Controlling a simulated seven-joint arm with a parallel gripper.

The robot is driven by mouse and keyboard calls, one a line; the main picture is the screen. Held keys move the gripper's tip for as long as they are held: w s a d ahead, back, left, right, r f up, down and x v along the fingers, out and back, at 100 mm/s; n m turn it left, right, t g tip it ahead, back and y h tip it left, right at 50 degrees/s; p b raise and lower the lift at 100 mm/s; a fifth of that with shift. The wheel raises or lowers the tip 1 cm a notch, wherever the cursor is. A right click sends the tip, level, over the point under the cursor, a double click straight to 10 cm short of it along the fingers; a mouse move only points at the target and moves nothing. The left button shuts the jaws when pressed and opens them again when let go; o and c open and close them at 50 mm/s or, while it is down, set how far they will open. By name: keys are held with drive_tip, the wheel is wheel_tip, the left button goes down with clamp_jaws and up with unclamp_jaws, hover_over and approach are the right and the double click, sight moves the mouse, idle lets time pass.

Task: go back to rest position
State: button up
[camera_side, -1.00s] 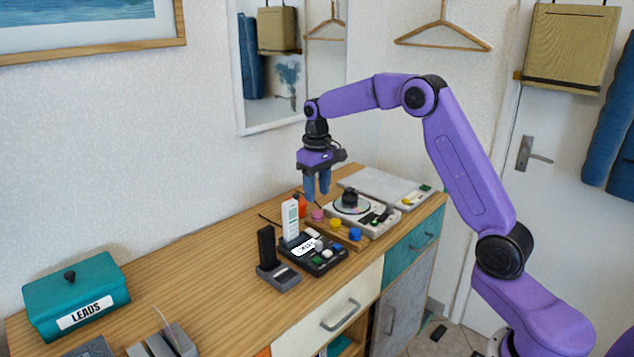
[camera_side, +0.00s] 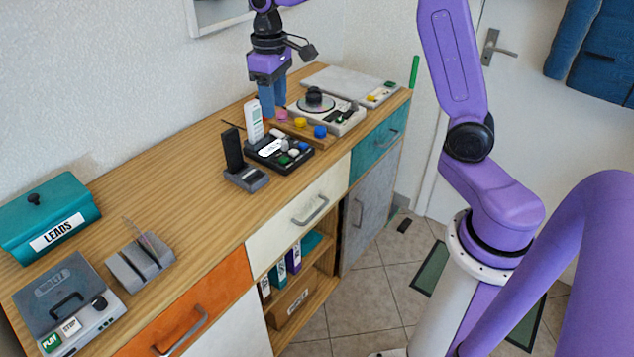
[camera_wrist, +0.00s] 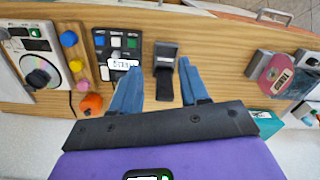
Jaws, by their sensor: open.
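My gripper (camera_side: 272,112) hangs fingers down above the back part of the wooden sideboard top (camera_side: 165,165). Its two blue fingers are apart with nothing between them. In the side view it shows behind the white remote (camera_side: 254,120) and partly covers an orange object. In the wrist view my gripper (camera_wrist: 158,66) is over the sideboard, with the black stand (camera_wrist: 165,52) visible below between the fingers. The orange object (camera_wrist: 91,103) shows left of the fingers there.
Near my gripper are a black button box (camera_side: 280,152), coloured knobs (camera_side: 300,122) and a turntable (camera_side: 325,108). A teal LEADS box (camera_side: 50,215), a grey slotted rack (camera_side: 140,262) and a player (camera_side: 70,305) stand at left. The wood between is mostly clear.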

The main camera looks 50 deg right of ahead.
drive_tip(key=s+a+n, duration=0.3)
drive_tip(key=s+a, duration=0.2)
drive_tip(key=s, duration=0.5)
drive_tip(key=s+d+f+n, duration=0.1)
drive_tip(key=s+n, duration=0.2)
drive_tip(key=s, duration=0.8)
drive_tip(key=s+d+f+n, duration=0.1)
drive_tip(key=s+f+n, duration=0.1)
drive_tip(key=s, duration=0.9)
drive_tip(key=shift+d+f+n, duration=0.2)
drive_tip(key=shift+f+n, duration=0.1)
drive_tip(key=shift+n, duration=0.3)
drive_tip(key=shift+w, duration=0.1)
